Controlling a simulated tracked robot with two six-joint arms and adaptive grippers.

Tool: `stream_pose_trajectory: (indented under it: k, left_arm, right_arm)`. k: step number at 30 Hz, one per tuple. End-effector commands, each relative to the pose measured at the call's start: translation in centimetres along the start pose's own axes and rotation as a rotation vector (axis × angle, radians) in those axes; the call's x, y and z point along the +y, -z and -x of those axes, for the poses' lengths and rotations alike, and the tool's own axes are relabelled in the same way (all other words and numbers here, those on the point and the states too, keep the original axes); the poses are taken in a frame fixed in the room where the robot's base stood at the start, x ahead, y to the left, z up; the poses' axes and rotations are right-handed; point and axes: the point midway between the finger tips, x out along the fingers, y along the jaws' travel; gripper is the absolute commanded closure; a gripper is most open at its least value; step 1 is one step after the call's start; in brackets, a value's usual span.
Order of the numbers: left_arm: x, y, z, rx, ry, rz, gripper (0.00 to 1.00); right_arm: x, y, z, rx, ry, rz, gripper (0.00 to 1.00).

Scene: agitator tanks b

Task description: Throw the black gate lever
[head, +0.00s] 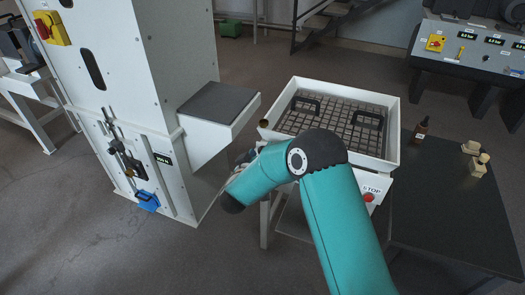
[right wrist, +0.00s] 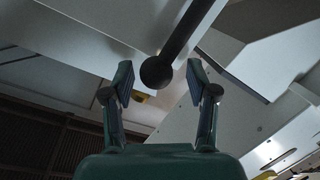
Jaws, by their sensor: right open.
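A black lever (right wrist: 183,38) with a round black ball knob (right wrist: 157,72) shows in the right wrist view. It slants down from the upper right, and the knob appears between the fingertips of my right gripper (right wrist: 159,80). The gripper is open with a gap on both sides of the knob; I cannot tell how far the knob is in depth. In the head view my right gripper (head: 241,164) is beside the white cabinet (head: 180,75), largely hidden behind my teal arm. I cannot make out this lever there. My left gripper is not in view.
A white tray with a grid (head: 394,125) stands right of the cabinet, with a red stop button (head: 368,197) below it. A dark table (head: 440,210) holds a brown bottle (head: 421,130). A grey-topped ledge (head: 217,101) juts from the cabinet above my gripper.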

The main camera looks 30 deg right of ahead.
Motion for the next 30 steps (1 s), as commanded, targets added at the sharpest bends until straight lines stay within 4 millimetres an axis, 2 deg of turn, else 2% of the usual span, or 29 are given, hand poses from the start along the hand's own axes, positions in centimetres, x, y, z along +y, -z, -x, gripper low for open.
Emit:
stream_pose_trajectory:
  k: [4, 8, 21, 25, 30]
  left_arm:
    - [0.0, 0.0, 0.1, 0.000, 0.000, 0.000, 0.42]
    - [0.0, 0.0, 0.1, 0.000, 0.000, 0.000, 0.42]
    - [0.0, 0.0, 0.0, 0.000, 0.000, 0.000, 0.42]
    - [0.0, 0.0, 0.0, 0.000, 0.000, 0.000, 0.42]
    - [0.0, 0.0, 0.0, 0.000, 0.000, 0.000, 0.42]
  right_arm:
    - [0.0, 0.0, 0.3, 0.000, 0.000, 0.000, 0.42]
    - [-0.1, 0.0, 1.6, -0.001, 0.002, 0.000, 0.42]
    - [-0.2, 0.1, 9.8, 0.002, 0.004, 0.001, 0.42]
    - [-0.2, 0.0, 11.2, 0.001, 0.002, 0.000, 0.42]
    - [-0.1, 0.0, 11.9, 0.000, 0.001, 0.001, 0.42]
